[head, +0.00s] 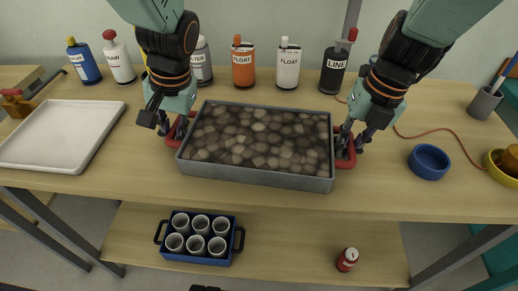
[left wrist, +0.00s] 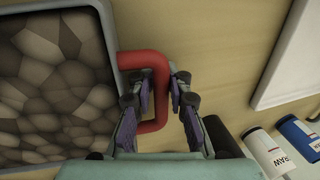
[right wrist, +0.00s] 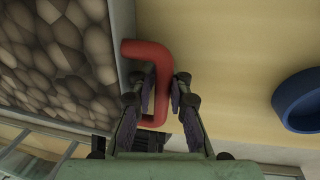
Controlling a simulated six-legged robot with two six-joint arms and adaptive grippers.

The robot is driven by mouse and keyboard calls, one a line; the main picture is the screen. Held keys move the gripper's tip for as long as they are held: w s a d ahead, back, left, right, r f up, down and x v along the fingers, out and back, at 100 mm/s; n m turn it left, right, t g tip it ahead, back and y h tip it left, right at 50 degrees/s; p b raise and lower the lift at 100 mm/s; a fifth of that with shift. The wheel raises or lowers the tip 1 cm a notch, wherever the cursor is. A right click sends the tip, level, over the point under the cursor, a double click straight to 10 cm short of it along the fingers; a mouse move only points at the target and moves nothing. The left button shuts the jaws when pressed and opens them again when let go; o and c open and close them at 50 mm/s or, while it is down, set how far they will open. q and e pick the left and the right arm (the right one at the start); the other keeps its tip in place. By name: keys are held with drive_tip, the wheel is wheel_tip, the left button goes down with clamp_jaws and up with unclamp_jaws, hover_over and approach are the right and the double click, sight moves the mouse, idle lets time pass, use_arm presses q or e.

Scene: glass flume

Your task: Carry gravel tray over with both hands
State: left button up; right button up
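The gravel tray (head: 255,178) is a grey rectangular tray filled with brown stones. It appears level on the wooden bench, in front of a row of bottles. It has a red handle at each end. My left gripper (head: 168,122) is at the left handle; in the left wrist view its fingers close in on both sides of the red bar (left wrist: 160,88). My right gripper (head: 352,138) is at the right handle; in the right wrist view its fingers flank that red bar (right wrist: 161,85) closely. Finger contact is partly hidden by the fingers themselves.
A white shallow tray (head: 62,135) lies at the left. Several bottles, including an orange one (head: 243,68), line the back. A blue bowl (head: 429,162) stands right, near a thin red cord (head: 440,134). A blue cup crate (head: 200,260) is on the lower shelf.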

use_arm(q)
drive_tip(key=o, duration=0.4)
drive_tip(key=shift+s+a, duration=0.1)
drive_tip(key=shift+a, duration=0.05)
use_arm(e)
drive_tip(key=o, duration=0.4)
drive_tip(key=shift+r, duration=0.1)
use_arm(q)
drive_tip(key=shift+s, duration=0.1)
use_arm(e)
drive_tip(key=r, duration=0.4)
drive_tip(key=d+r, duration=0.1)
drive_tip(key=r, duration=0.1)
drive_tip(key=shift+d+r, duration=0.1)
drive_tip(key=shift+r, duration=0.2)
use_arm(q)
drive_tip(key=shift+v, duration=4.1)
use_arm(e)
drive_tip(key=shift+d+r, duration=0.15)
drive_tip(key=shift+r, duration=0.5)
use_arm(q)
drive_tip(key=shift+r, duration=0.1)
use_arm(e)
drive_tip(key=shift+s+r, duration=0.1)
